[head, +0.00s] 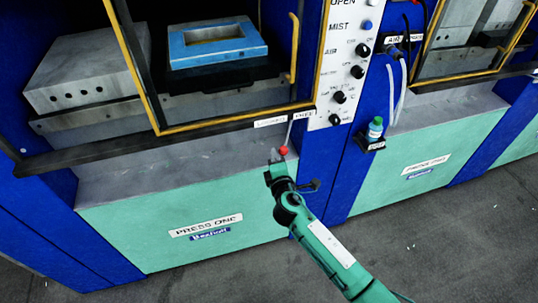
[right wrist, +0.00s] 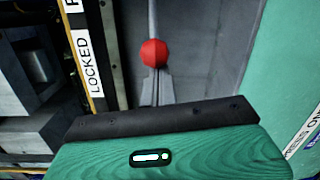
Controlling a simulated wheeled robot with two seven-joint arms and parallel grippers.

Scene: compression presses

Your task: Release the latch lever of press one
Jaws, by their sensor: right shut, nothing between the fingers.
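Press one (head: 160,240) stands at the left, with a teal front panel and its name label. Its latch lever (head: 290,132) is a thin grey rod with a red ball knob (head: 283,151), hanging near the LOCKED (head: 270,122) and FREE (head: 303,115) labels. My right gripper (head: 277,165) is shut and empty, just below the knob. In the right wrist view the red knob (right wrist: 154,53) shows right beyond the grey fingers (right wrist: 156,82); I cannot tell whether they touch it. The LOCKED label (right wrist: 84,62) is to its left. My left gripper is not in view.
A yellow-edged guard frame (head: 135,65) surrounds the press opening, with a blue mould (head: 215,40) inside. A white control panel (head: 335,70) with black knobs stands to the right. A small green bottle (head: 375,128) sits on a bracket. Open floor lies in front at lower right.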

